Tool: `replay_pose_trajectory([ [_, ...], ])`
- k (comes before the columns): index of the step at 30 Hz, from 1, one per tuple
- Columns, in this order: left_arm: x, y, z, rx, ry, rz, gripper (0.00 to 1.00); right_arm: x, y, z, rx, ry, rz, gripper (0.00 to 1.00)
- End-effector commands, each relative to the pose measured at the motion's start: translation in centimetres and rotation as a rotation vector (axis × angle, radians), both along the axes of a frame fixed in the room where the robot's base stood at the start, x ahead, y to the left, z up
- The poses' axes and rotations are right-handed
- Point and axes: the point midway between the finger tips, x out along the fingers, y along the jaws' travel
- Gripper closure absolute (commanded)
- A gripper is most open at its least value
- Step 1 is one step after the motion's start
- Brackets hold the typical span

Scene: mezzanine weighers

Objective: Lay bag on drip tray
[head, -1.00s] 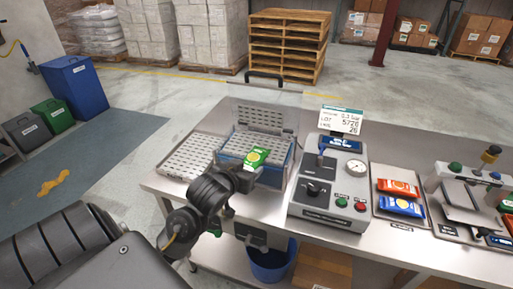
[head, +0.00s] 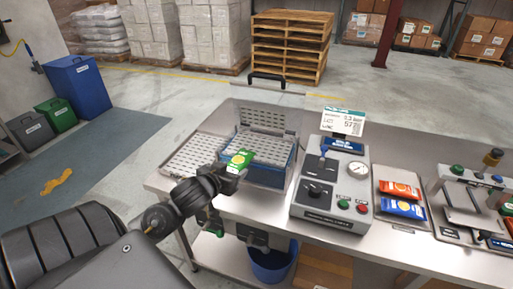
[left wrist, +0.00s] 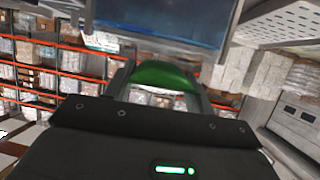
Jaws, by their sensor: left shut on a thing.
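My left gripper (head: 233,170) is shut on a green bag (head: 241,160) with a yellow round mark. In the left wrist view the green bag (left wrist: 165,76) sits between the two fingers. The bag is in the air, in front of the blue-walled tank (head: 268,176) and near the right side of the perforated drip tray (head: 186,158). The drip tray is bare where it shows, and my arm and gripper cover its near right part. It also shows at the upper right of the left wrist view (left wrist: 285,22).
The tank has a raised lid with a black handle (head: 267,77) behind it. A grey machine with a gauge (head: 330,190) stands to its right. A tray further right holds an orange bag (head: 400,188) and a blue bag (head: 403,208). A blue bucket (head: 272,264) is below the table.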

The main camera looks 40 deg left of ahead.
Motion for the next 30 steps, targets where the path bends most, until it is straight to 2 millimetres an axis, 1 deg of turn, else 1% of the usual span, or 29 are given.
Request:
replay_pose_trajectory([
  [1,1.4,0.4,0.7,0.005,-0.002,0.002,0.69,0.0,0.0,1.0,0.0,0.0,0.0,0.64],
  [3,3.3,1.0,0.9,0.004,-0.002,0.003,0.69,0.0,0.0,1.9,0.0,0.0,0.0,0.64],
  [9,8.8,2.3,0.8,0.002,-0.004,0.004,0.69,0.0,0.0,3.7,0.0,0.0,0.0,0.64],
  [12,11.1,2.9,0.6,0.003,-0.002,0.002,0.69,0.0,0.0,4.3,0.0,0.0,0.0,0.64],
  [15,12.7,3.2,0.5,0.002,-0.003,0.001,0.69,0.0,0.0,4.7,0.0,0.0,0.0,0.64],
  [18,13.6,3.4,0.3,0.002,-0.002,0.001,0.69,0.0,0.0,4.8,0.0,0.0,0.0,0.64],
  [25,14.3,3.6,0.2,0.002,-0.002,0.001,0.69,0.0,0.0,5.0,0.0,0.0,0.0,0.64],
  [28,15.8,4.0,0.5,0.002,-0.002,0.001,0.69,0.0,0.0,5.6,0.0,0.0,0.0,0.64],
  [30,15.5,3.9,-1.2,0.001,0.004,0.0,0.69,-0.1,0.0,5.9,0.0,0.001,0.0,0.64],
])
